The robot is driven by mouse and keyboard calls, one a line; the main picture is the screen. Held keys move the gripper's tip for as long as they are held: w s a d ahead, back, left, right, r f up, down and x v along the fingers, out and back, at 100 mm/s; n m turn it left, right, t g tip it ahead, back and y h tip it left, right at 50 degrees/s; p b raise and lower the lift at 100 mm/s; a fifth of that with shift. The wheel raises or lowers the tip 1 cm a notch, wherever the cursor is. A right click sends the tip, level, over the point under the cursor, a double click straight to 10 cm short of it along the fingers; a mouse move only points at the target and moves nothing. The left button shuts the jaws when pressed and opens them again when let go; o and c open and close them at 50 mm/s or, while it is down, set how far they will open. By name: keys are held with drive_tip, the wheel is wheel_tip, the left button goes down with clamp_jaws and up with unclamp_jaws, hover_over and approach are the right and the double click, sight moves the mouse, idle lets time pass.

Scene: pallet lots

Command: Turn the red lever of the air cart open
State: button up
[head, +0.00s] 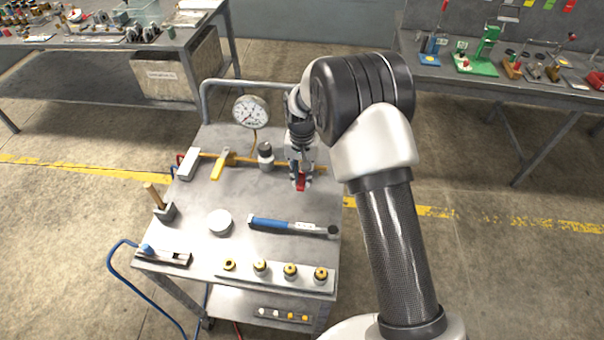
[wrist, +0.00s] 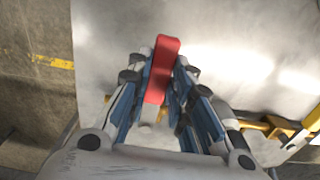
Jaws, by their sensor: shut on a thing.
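The air cart (head: 195,205) is a grey metal trolley in the head view. The red lever (head: 301,184) shows as a small red piece at my fingertips, near the right end of a yellow line on the cart top. In the wrist view the red lever (wrist: 163,66) is a long red bar running up and slightly right between my blue-padded fingers. My gripper (head: 299,172) points down over the cart and is shut on the lever. The lever's lower end and pivot are hidden by my fingers.
A pressure gauge (head: 250,112) stands at the cart's back, near a yellow-handled valve (head: 220,165) and a grey fitting (head: 265,157). A blue-handled wrench (head: 285,225), a white round piece (head: 220,222) and a row of brass-topped fittings (head: 290,271) lie in front. Benches stand behind.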

clamp_jaws()
drive_tip(key=shift+d, duration=0.1)
